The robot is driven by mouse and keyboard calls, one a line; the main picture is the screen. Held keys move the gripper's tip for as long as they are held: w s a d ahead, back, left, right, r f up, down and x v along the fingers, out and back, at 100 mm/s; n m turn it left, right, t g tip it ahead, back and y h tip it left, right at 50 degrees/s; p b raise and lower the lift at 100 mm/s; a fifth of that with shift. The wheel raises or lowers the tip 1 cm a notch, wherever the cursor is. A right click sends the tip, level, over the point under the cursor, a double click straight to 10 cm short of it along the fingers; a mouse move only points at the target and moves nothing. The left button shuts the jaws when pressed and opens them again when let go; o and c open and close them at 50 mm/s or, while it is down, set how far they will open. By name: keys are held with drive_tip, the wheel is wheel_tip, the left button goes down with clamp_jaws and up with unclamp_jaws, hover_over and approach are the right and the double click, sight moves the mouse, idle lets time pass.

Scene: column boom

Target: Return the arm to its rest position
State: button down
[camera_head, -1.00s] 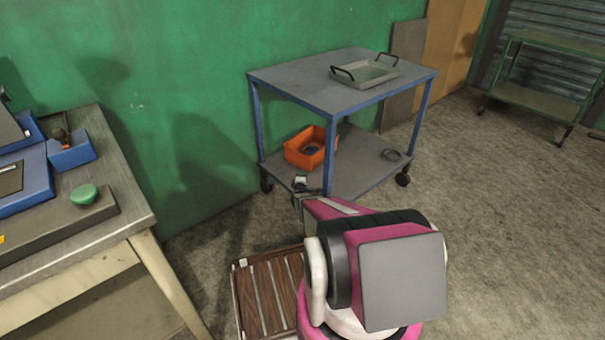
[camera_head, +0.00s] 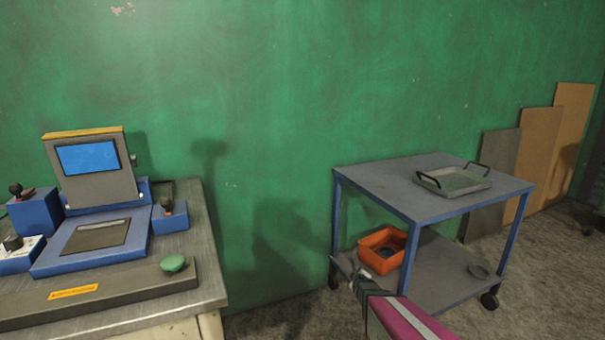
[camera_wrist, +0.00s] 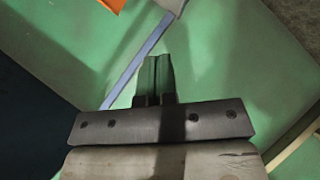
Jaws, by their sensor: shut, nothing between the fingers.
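My gripper (camera_wrist: 155,75) is in the middle of the wrist view, its two dark fingers together with nothing between them. In the head view, the end of my arm shows at the bottom right as a magenta link with a pale stripe. The dark gripper (camera_head: 362,286) at its tip overlaps the lower left of the cart in the picture. Most of my arm is below the frame. The wrist view also shows green wall, a blue cart leg (camera_wrist: 140,62) and a bit of orange bin (camera_wrist: 112,4) at the top.
A metal bench (camera_head: 212,285) at left bears a blue console (camera_head: 58,262) and a green button (camera_head: 173,263).

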drive_tip(key=s+a+r+m+g, duration=0.2)
drive_tip(key=s+r+m+g, duration=0.1)
drive_tip(key=s, duration=0.6)
drive_tip(key=s+a+r+m+g, duration=0.2)
drive_tip(key=s+r+g, duration=0.3)
drive_tip(key=s+r, duration=0.3)
drive_tip(key=s+a+r+m+g+y, duration=0.1)
drive_tip(key=s+r+m+g, duration=0.3)
drive_tip(key=s, duration=0.6)
wheel_tip(320, 180, up, 2)
drive_tip(key=shift+s+a+r+m, duration=0.1)
drive_tip(key=shift+s+a+m, duration=0.3)
drive_tip(key=shift+a, duration=0.5)
drive_tip(key=shift+w, duration=0.1)
